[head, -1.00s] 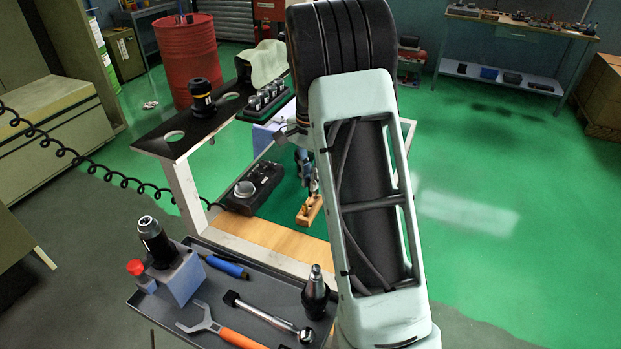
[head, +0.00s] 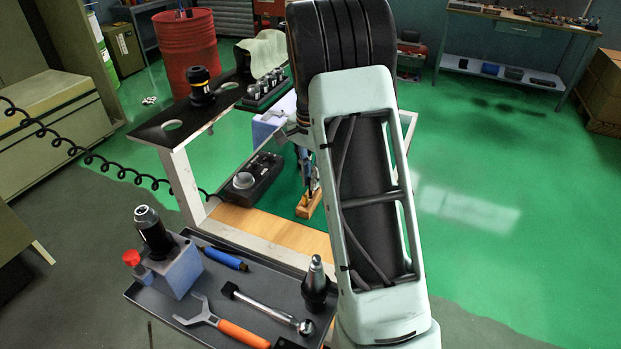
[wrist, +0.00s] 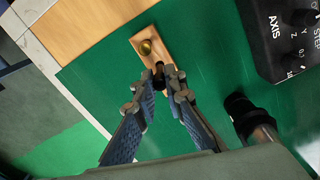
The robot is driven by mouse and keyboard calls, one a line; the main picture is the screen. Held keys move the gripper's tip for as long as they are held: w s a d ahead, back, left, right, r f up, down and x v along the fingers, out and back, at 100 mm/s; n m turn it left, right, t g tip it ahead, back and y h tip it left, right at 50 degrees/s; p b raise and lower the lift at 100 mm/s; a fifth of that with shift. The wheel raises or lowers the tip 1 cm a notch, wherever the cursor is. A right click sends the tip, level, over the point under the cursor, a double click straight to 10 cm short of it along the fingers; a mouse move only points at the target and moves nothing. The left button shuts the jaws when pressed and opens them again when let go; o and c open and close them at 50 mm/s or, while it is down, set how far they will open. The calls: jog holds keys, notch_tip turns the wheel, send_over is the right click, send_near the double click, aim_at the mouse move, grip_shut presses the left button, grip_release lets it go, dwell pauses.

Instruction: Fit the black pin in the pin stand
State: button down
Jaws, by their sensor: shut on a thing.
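The pin stand is a small wooden block (wrist: 153,39) lying on the green mat, and it also shows in the head view (head: 309,205). A brass pin (wrist: 146,47) stands in its far half. My gripper (wrist: 159,78) is shut on the black pin (wrist: 159,69) at the near end of the block. Only a small part of the black pin shows between the fingertips. I cannot tell whether its lower end is in a hole or just above the block. In the head view my gripper (head: 308,183) is over the block, partly hidden by my arm.
A black control box (head: 247,180) sits left of the stand. A dark cylindrical tool (wrist: 240,107) lies right of my fingers in the wrist view. A grey tool tray (head: 234,313) is in front, and a dark shelf with holes (head: 160,130) is above left. Wooden surface (head: 260,226) beside the mat is bare.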

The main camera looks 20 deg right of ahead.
jog(key=shift+f+b, duration=0.5)
jog(key=shift+f, duration=0.45)
dwell(0.6)
jog(key=c, duration=1.9)
grip_release()
jog(key=shift+c, duration=0.2)
